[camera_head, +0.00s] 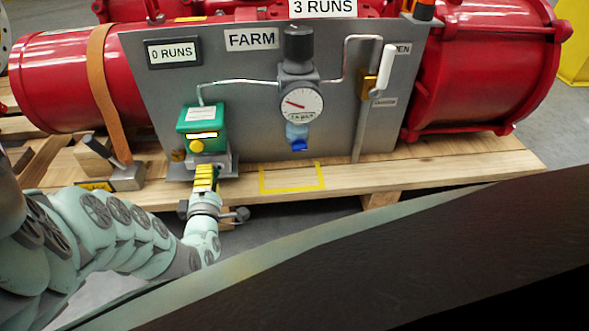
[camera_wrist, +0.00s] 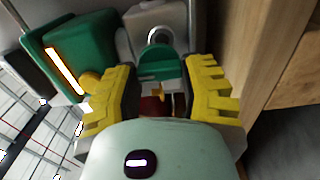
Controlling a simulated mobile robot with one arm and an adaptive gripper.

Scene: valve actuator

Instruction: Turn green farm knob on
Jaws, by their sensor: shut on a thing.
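The green knob (camera_wrist: 158,62) is in the wrist view, just ahead of and between the yellow toothed fingers of my gripper (camera_wrist: 160,95). My gripper is shut on it, though the exact contact is partly hidden. In the head view my gripper (camera_head: 204,178) is at the lower front of the green box (camera_head: 202,126), on the FARM panel (camera_head: 240,100). There the fingers hide the knob. The box has a yellow button (camera_head: 196,146) on its front and a lit strip above it. The green box (camera_wrist: 75,55) is at upper left in the wrist view.
A pressure gauge (camera_head: 301,104) with a blue lower part stands right of the box. A white-handled lever (camera_head: 387,70) is farther right. Red cylinders (camera_head: 75,80) lie behind on a wooden pallet (camera_head: 440,160). A metal clamp block (camera_head: 127,177) is to the left.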

